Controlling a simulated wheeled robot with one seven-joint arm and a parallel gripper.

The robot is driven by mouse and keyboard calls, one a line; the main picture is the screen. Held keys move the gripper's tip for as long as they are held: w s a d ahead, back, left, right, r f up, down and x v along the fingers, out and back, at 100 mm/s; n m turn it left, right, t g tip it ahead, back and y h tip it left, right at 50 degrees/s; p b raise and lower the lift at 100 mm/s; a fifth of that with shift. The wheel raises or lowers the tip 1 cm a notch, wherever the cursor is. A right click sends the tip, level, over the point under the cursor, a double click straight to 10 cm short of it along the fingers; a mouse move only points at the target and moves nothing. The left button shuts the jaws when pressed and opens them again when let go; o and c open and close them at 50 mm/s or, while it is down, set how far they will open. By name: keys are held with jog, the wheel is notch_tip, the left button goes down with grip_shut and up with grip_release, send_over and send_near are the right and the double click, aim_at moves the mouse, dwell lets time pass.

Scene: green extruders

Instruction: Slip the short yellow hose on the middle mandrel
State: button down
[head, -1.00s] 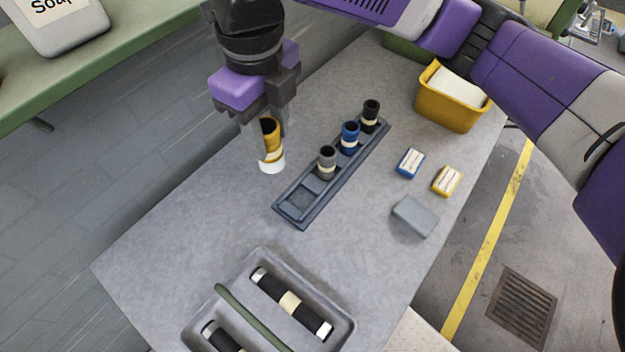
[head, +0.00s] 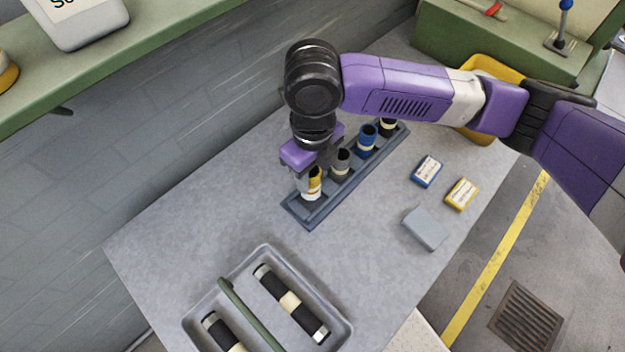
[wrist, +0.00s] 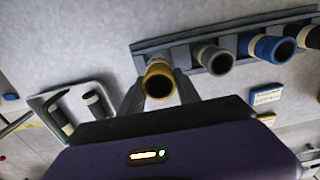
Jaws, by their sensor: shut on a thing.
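My gripper (head: 313,182) is shut on a short yellow hose (head: 315,187) with a pale lower band and a dark open top. The hose is upright, at the near-left end slot of the dark grey rack (head: 310,222). I cannot tell whether its bottom rests in the slot or hangs just above it. In the wrist view the yellow hose (wrist: 158,80) is between the fingers, its round mouth facing the camera. A grey hose (head: 341,161), a blue hose (head: 366,139) and a black hose (head: 388,127) stand in the rack behind it. I cannot identify a middle mandrel.
A grey tray (head: 345,322) at the front holds black cylinders with cream bands and a green bar. A blue box (head: 427,171), a yellow box (head: 461,193) and a grey block (head: 424,228) lie right of the rack. The table left of the rack is clear.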

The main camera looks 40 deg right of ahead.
aim_at(313, 184)
jog(key=shift+f, duration=1.8)
jog(key=shift+f, duration=0.1)
jog(key=c, duration=0.9)
grip_release()
jog(key=shift+o, duration=0.2)
